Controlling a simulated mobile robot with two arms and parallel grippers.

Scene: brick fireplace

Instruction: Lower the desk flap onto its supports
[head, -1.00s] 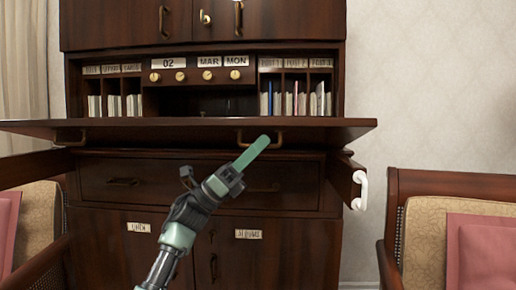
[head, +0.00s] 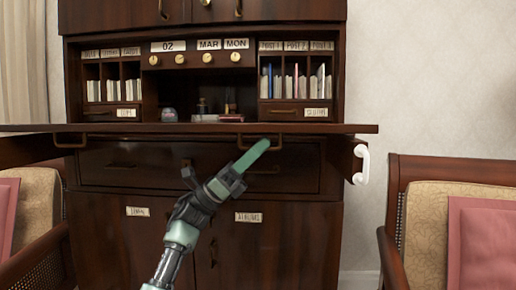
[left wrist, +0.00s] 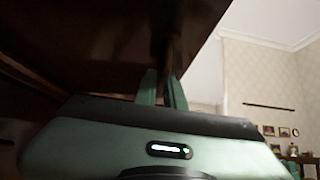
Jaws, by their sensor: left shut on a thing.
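The dark wood desk flap (head: 190,129) stands out from the cabinet, close to level and nearly edge-on in the head view.
A white handle (head: 361,165) is on the right support's end. Labelled pigeonholes (head: 296,80) with papers and small items sit behind the flap. A drawer (head: 125,165) lies below. Chairs stand left (head: 30,240) and right (head: 415,172).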

